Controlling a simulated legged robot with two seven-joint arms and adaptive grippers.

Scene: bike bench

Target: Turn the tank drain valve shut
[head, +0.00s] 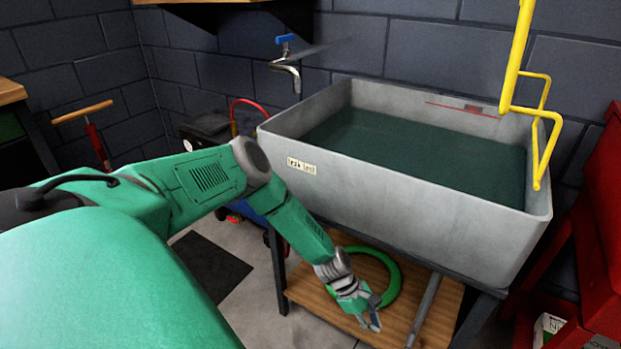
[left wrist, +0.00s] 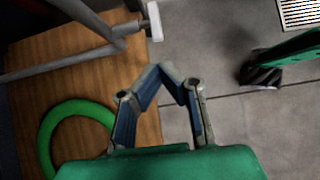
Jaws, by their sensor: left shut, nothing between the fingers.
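The grey tank (head: 400,205) holds dark green water and stands on a dark frame. Below it, my left gripper (head: 371,323) reaches down in front of the wooden shelf, shut and empty. In the left wrist view, the fingertips of my left gripper (left wrist: 166,72) meet. Ahead of them is a grey pipe-like part with a pale end piece (left wrist: 154,20). It may be the drain valve's handle, but I cannot tell for sure. The fingers look apart from it. No drain valve shows clearly in the head view. My right gripper is not in view.
A green ring (head: 385,275) lies on the wooden shelf (head: 310,290). A tap with a blue lever (head: 285,39) is on the wall above the tank. A yellow bent rail (head: 540,130) stands at the tank's right end. A red cabinet (head: 600,230) is at right.

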